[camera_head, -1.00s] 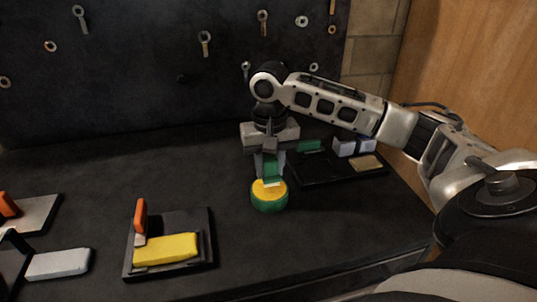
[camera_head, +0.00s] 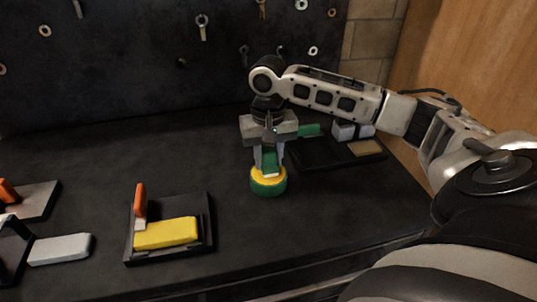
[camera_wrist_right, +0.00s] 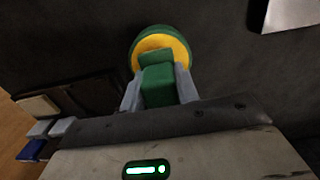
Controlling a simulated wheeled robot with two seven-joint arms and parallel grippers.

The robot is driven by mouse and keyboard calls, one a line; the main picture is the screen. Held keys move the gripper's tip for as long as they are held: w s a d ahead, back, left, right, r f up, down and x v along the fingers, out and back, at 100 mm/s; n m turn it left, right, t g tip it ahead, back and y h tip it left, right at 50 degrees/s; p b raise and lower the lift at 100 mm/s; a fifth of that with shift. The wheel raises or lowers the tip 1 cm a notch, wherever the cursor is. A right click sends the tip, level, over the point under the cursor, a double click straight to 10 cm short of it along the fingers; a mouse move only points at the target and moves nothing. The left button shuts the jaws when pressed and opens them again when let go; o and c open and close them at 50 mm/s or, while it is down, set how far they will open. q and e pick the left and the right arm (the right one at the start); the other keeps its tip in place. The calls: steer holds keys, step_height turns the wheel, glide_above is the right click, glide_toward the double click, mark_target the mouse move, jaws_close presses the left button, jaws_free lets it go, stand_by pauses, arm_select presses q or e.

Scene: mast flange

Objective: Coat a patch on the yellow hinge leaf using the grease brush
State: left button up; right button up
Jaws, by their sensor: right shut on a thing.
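My right gripper (camera_head: 269,168) is shut on the green grease brush (camera_head: 270,160), which points down. It is directly above a round green tin (camera_head: 268,187) with a yellow top. The brush's lower end meets the yellow top in the picture; whether it touches is hard to tell. In the right wrist view the green brush (camera_wrist_right: 158,86) sits between the fingers, in front of the tin (camera_wrist_right: 160,36). The yellow hinge leaf (camera_head: 166,233) lies flat on a black tray (camera_head: 205,205) at the left. An orange upright piece (camera_head: 140,200) stands beside it. My left gripper does not show.
A grey block (camera_head: 60,248) and another orange piece (camera_head: 8,191) on a plate lie at far left. A black tray (camera_head: 310,155) with a green piece and pale blocks is behind the tin, to the right. The bench between tin and yellow leaf is clear.

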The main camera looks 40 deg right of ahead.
mark_target(268, 149)
steer(key=shift+f, duration=0.55)
stand_by(1.3)
steer(key=shift+r, duration=3.55)
